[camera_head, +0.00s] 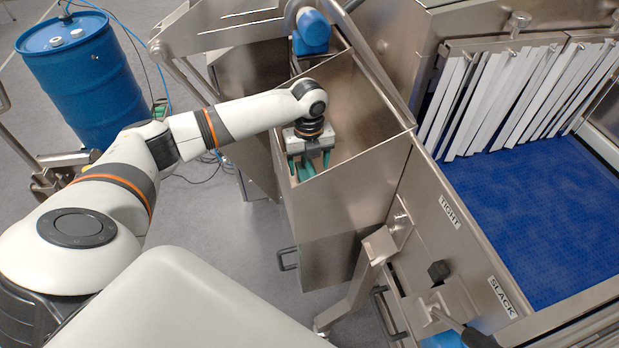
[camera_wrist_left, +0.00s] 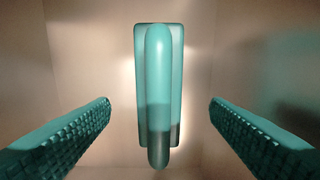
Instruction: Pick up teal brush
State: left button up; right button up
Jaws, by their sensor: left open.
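The teal brush (camera_wrist_left: 158,85) shows in the left wrist view, upright in the picture, between the two finger pads and apart from both. In the head view a bit of teal (camera_head: 305,170) shows under the left gripper, inside the steel bin (camera_head: 345,185); most of it is hidden by the gripper and the bin wall. My left gripper (camera_head: 308,168) is open, at the top opening of the bin and above the brush. Its textured teal fingers stand wide apart on either side of the brush in the wrist view. My right gripper is not in view.
A blue drum (camera_head: 85,80) stands at the far left. A blue conveyor belt (camera_head: 535,210) with hanging white strips (camera_head: 500,100) lies to the right, behind a steel side panel labelled TIGHT and SLACK. The bin's steel walls stand close around the left gripper. Grey floor is clear below the arm.

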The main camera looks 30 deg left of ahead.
pick_arm(q)
notch_tip(320, 180, down, 3)
jog(key=shift+s+d+f+p, duration=0.1)
jog(key=shift+d+f+p, duration=0.1)
jog(key=shift+p, duration=0.4)
jog(key=shift+a+f, duration=0.1)
jog(key=shift+f, duration=0.2)
jog(key=c, duration=1.1)
jog(key=shift+r, duration=0.1)
jog(key=shift+r+b, duration=0.5)
jog(key=shift+b, duration=0.2)
jog(key=s+d, duration=0.1)
jog(key=s+d+b, duration=0.1)
jog(key=d, duration=0.1)
jog(key=shift+s+f, duration=0.15)
jog(key=shift+s, duration=0.05)
notch_tip(320, 180, up, 14)
jog(key=b, duration=0.2)
jog(key=shift+b, duration=0.3)
